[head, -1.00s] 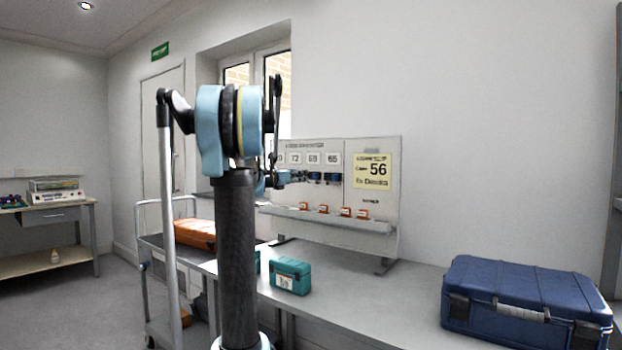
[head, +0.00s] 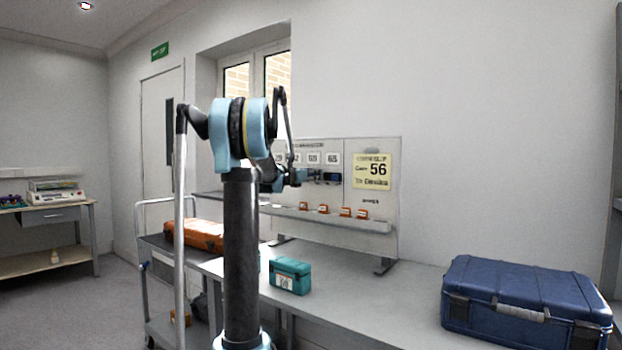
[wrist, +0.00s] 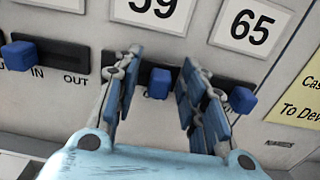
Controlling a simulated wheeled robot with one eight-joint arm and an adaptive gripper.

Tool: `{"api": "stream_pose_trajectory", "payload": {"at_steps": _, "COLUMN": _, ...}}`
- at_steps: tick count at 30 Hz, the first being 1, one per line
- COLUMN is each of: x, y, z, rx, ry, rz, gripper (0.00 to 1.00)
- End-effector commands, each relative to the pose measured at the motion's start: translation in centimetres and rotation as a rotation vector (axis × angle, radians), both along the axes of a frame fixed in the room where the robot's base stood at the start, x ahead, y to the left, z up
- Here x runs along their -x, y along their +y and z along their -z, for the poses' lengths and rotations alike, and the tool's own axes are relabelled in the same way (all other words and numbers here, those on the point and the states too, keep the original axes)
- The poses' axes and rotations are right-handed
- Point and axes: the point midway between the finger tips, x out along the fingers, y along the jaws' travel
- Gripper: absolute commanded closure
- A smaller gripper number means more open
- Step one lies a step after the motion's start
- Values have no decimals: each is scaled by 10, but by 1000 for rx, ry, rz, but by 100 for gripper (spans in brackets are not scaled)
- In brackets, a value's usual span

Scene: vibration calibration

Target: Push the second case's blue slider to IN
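The board (head: 372,222) on the bench carries numbered cards and a row of blue sliders in dark slots. In the wrist view, the slider under card 59 (wrist: 158,83) sits between my fingers, toward the right part of its slot; the slot's ends are partly hidden. My gripper (wrist: 160,68) is open, one finger on each side of that slider; contact is not clear. The slider to its left (wrist: 17,55) is at its slot's left end, by the IN label. The slider under 65 (wrist: 242,98) is at its slot's right end. My gripper in the head view (head: 292,178) is before the board.
Small orange items (head: 323,208) sit on the ledge below the sliders. A teal box (head: 290,276) and a blue case (head: 525,300) stand on the bench, with clear bench between them.

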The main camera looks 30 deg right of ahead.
Motion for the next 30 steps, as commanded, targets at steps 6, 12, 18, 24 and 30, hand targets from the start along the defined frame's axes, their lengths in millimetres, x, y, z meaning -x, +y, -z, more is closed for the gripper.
{"api": "stream_pose_trajectory", "payload": {"at_steps": 6, "x": 0, "y": 0, "z": 0, "rx": 0, "ry": 0, "rz": 0, "gripper": 96}}
{"api": "stream_pose_trajectory", "payload": {"at_steps": 12, "x": -1, "y": 1, "z": 0, "rx": 0, "ry": 0, "rz": -1, "gripper": 100}}
{"api": "stream_pose_trajectory", "payload": {"at_steps": 18, "x": -19, "y": 9, "z": 0, "rx": 0, "ry": 0, "rz": -4, "gripper": 100}}
{"api": "stream_pose_trajectory", "payload": {"at_steps": 24, "x": -46, "y": 20, "z": 0, "rx": 0, "ry": 0, "rz": -2, "gripper": 100}}
{"api": "stream_pose_trajectory", "payload": {"at_steps": 30, "x": -50, "y": 22, "z": 0, "rx": 0, "ry": 0, "rz": -4, "gripper": 100}}
